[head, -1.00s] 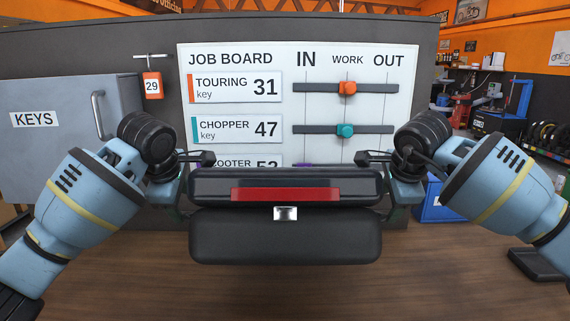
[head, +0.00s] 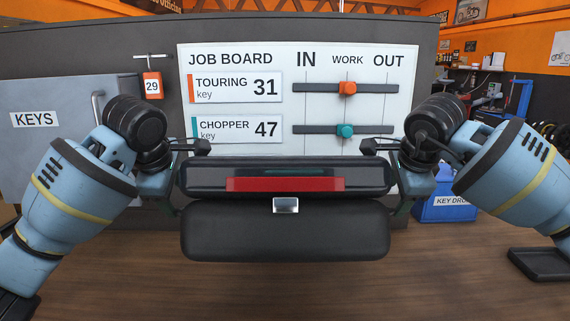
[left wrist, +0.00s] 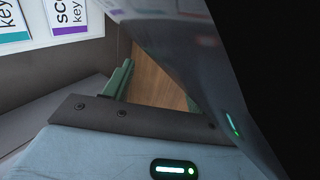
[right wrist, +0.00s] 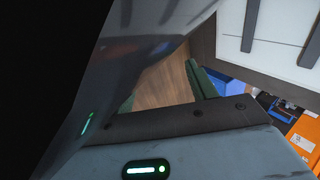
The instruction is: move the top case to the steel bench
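The top case (head: 285,240) is a black hard box with a red strip and a silver latch on its front. It is held up level between my two grippers, clear of the floor. My left gripper (head: 170,190) is at its left side and my right gripper (head: 402,190) at its right side. The right wrist view is similar, with the case side (right wrist: 145,40) close. The fingers look apart; their contact with the case is hidden. I cannot identify the steel bench.
A job board (head: 240,140) on a dark panel stands behind the case. A grey KEYS cabinet (head: 50,150) is at left. A blue key drop bin (head: 445,208) and a black tray (head: 540,263) are at right.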

